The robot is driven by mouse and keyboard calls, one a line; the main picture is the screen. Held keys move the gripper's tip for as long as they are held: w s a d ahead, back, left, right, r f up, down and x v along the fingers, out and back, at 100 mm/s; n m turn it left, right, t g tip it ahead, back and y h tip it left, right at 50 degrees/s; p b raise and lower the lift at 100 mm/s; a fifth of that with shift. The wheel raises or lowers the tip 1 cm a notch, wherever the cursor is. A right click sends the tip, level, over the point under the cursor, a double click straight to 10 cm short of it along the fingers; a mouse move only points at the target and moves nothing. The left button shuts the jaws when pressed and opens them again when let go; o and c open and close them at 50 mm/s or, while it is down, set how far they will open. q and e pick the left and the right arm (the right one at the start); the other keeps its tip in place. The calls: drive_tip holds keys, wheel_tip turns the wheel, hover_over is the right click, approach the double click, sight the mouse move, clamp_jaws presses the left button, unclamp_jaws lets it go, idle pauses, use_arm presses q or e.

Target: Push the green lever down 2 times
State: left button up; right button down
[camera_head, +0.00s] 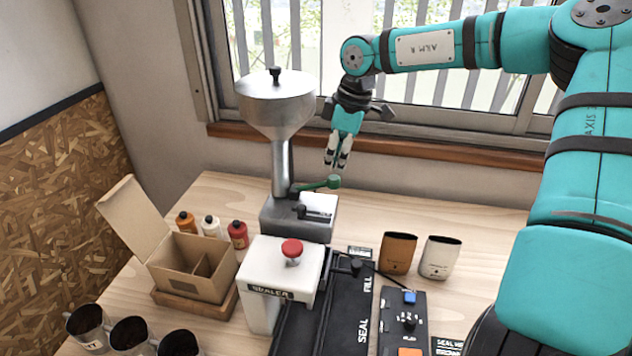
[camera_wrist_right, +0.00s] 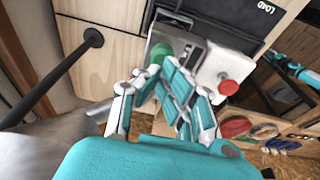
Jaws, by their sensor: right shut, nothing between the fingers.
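The green lever (camera_head: 318,184) sticks out to the right from the base of a silver hopper machine (camera_head: 277,105), ending in a round green knob. The knob also shows in the right wrist view (camera_wrist_right: 161,54), just past the fingertips. My right gripper (camera_head: 337,163) is shut and empty, pointing down just above the knob. In the head view a small gap seems to show between fingertips and knob; I cannot tell for sure whether they touch. My left gripper is not in view.
A white sealer (camera_head: 262,297) with a red button (camera_head: 292,249) stands in front of the hopper. An open cardboard box (camera_head: 190,266), several bottles and dark cups are at left. Two pouches (camera_head: 398,252) and a control box (camera_head: 404,318) are at right. The window sill (camera_head: 430,150) runs behind.

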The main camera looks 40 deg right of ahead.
drive_tip(key=shift+w, duration=0.1)
drive_tip(key=shift+w+a+b, duration=0.4)
drive_tip(key=shift+w+a, duration=0.05)
drive_tip(key=shift+w, duration=0.4)
drive_tip(key=shift+f, duration=0.1)
drive_tip(key=shift+s+d+b+x, duration=0.1)
drive_tip(key=shift+s+b+x, duration=0.05)
drive_tip(key=shift+b+x, duration=0.65)
drive_tip(key=shift+s+d+b+x, duration=0.1)
drive_tip(key=shift+s+b+x, duration=0.05)
drive_tip(key=shift+b+x, duration=0.65)
drive_tip(key=shift+s+d+b+x, duration=0.1)
drive_tip(key=shift+s+b+x, duration=0.05)
drive_tip(key=shift+b+x, duration=0.65)
drive_tip(key=shift+w+r+p, duration=0.1)
drive_tip(key=shift+r+p, duration=0.25)
drive_tip(key=shift+r, duration=0.3)
drive_tip(key=shift+w+a+p+v, duration=0.1)
drive_tip(key=shift+p+v, duration=0.25)
drive_tip(key=shift+v, duration=0.45)
drive_tip(key=shift+w+a+p+v, duration=0.15)
drive_tip(key=shift+p+v, duration=0.2)
drive_tip(key=shift+v, duration=0.4)
drive_tip(key=shift+w+a+p+v, duration=0.1)
drive_tip(key=shift+p+v, duration=0.25)
drive_tip(key=shift+v, duration=0.45)
drive_tip(key=shift+d+r, duration=0.1)
